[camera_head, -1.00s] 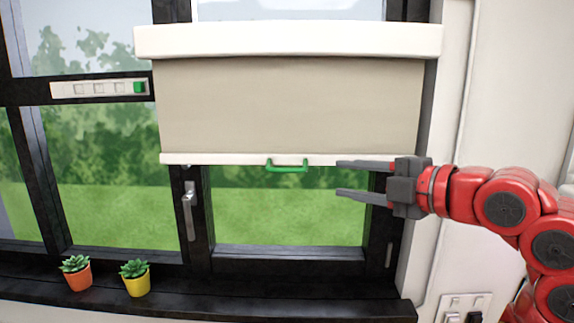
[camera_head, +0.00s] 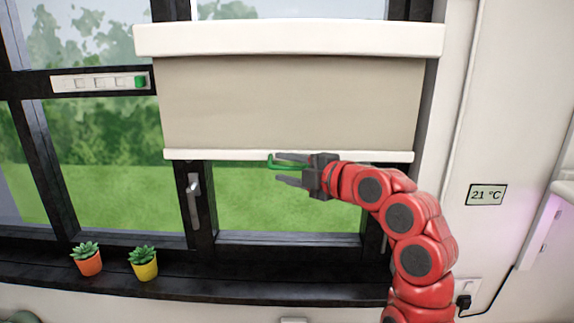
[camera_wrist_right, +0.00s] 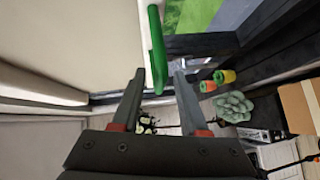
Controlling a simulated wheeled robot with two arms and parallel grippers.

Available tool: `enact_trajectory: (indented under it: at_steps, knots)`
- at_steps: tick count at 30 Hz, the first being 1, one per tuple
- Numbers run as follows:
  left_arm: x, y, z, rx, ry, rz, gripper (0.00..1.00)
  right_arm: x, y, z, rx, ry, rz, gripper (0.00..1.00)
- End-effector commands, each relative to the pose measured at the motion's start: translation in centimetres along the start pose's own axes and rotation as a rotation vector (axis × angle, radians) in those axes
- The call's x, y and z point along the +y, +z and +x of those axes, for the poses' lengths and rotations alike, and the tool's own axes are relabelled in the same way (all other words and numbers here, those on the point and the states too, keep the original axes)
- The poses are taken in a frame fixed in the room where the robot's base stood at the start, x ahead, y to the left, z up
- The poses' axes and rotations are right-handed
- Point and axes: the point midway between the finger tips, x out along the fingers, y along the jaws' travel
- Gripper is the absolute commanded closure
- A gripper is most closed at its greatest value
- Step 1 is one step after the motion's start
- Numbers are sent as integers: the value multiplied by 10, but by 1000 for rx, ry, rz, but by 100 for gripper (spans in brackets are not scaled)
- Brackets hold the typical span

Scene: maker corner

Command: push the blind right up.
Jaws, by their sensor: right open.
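The beige blind (camera_head: 290,105) hangs partly lowered over the window, under a white top box (camera_head: 290,40). Its white bottom bar (camera_head: 230,155) carries a green handle (camera_head: 271,161). My right gripper (camera_head: 277,169) is open at the handle, its fingers pointing left and partly covering it. In the right wrist view the green handle (camera_wrist_right: 157,50) stands just ahead of the fingertips (camera_wrist_right: 160,75), nearest the left finger. I cannot tell whether they touch. My left gripper is not in view.
A window latch (camera_head: 194,200) is left of the gripper. Two potted plants, orange (camera_head: 89,262) and yellow (camera_head: 146,266), stand on the dark sill (camera_head: 220,282). A switch strip (camera_head: 100,82) is on the left frame. A 21 °C display (camera_head: 487,195) is on the right wall.

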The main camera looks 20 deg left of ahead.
Motion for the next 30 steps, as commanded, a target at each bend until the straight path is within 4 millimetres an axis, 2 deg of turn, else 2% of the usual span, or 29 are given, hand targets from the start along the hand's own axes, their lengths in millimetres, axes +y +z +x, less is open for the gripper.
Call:
enact_trajectory:
  at_steps: [3,9,11,30]
  knots:
    - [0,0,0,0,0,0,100,0,0,0,0,0,0,56]
    - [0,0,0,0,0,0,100,0,0,0,0,0,0,92]
    - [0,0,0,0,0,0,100,0,0,0,0,0,0,100]
    - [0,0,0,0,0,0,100,0,0,0,1,0,0,100]
